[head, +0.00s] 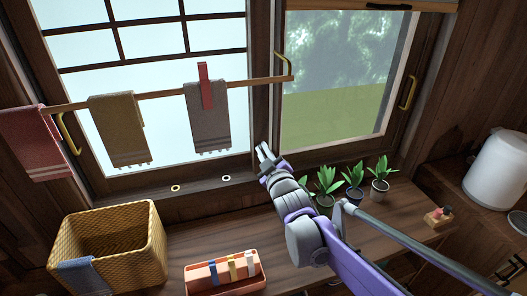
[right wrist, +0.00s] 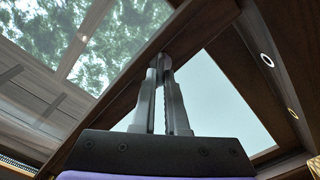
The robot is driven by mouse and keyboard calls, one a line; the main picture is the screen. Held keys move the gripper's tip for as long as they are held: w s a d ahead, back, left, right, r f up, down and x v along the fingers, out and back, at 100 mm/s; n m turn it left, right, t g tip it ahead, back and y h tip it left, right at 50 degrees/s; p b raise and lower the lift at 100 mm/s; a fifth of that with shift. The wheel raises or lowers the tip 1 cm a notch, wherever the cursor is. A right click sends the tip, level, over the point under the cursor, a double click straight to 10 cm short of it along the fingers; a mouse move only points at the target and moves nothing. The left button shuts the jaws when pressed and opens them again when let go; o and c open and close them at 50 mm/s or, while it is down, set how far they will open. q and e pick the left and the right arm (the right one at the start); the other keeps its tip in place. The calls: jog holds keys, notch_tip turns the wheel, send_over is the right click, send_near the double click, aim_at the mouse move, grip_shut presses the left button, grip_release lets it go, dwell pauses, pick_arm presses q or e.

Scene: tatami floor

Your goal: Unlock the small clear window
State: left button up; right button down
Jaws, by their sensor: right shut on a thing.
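The smaller window on the right (head: 335,80) has clear glass with trees behind it, and its pane also shows in the right wrist view (right wrist: 125,35). A brass handle (head: 408,92) is on its right frame. My right gripper (head: 265,151) is at the lower part of the dark wooden post between the two windows. In the right wrist view its fingers (right wrist: 164,68) are closed together on a small grey piece, perhaps a latch, against the frame. The fingers mostly hide that piece, so its position cannot be told. My left gripper is not in view.
A wooden rail (head: 170,92) with hanging towels crosses the larger left window. Below are a wicker basket (head: 150,230), a red tray (head: 250,283) with clothespins, and several potted plants (head: 379,183) close to my right arm. A white canister (head: 497,170) stands far right.

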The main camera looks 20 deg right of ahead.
jog(key=shift+m, duration=0.3)
jog(key=shift+d+r+m, duration=0.1)
jog(key=shift+d+m, duration=0.1)
jog(key=shift+m, duration=1.55)
jog(key=shift+d+m, duration=0.15)
jog(key=shift+m, duration=1.6)
jog(key=c, duration=1.2)
grip_release()
